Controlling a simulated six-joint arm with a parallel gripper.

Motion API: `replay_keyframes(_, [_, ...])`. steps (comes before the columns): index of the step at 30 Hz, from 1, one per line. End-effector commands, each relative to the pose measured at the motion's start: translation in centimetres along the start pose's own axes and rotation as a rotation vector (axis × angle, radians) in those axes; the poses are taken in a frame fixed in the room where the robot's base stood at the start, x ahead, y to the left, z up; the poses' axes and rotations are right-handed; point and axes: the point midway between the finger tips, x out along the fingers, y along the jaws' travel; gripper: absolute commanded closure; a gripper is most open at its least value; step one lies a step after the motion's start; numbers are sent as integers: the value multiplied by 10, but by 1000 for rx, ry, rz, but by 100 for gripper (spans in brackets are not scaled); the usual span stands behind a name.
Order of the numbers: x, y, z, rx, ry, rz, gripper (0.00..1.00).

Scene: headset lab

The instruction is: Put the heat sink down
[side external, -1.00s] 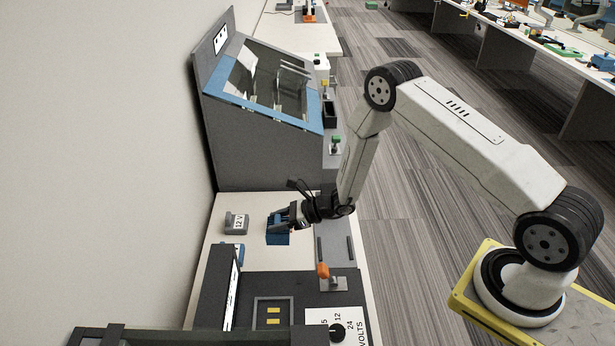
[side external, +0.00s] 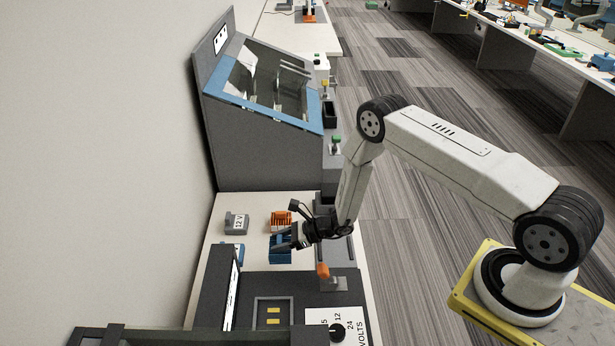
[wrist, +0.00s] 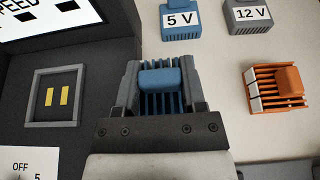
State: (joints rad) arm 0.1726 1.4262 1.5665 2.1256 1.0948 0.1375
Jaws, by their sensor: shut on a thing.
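My gripper (side external: 285,241) is shut on a blue finned heat sink (side external: 279,250). In the wrist view the blue heat sink (wrist: 163,92) sits between the two jaws of my gripper (wrist: 161,80), fins showing on the far side. I cannot tell whether its underside touches the white bench top (side external: 253,257). An orange finned heat sink (side external: 281,219) stands on the bench beyond my gripper; in the wrist view it is to the right (wrist: 275,88), clear of the jaws.
A grey 12 V block (side external: 236,223) and a blue 5 V block (wrist: 180,20) stand near the wall side. A dark console with a framed recess and two yellow contacts (wrist: 57,96) is close on the left in the wrist view. An orange-topped switch (side external: 323,271) stands near my gripper.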

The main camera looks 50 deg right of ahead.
Motion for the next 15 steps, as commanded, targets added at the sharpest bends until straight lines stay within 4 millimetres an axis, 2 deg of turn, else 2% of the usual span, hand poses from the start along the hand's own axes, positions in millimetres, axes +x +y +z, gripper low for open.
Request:
replay_keyframes(3, [4,0,-8,0,-1,0,100])
replay_keyframes(15, [7,0,-16,0,-1,0,100])
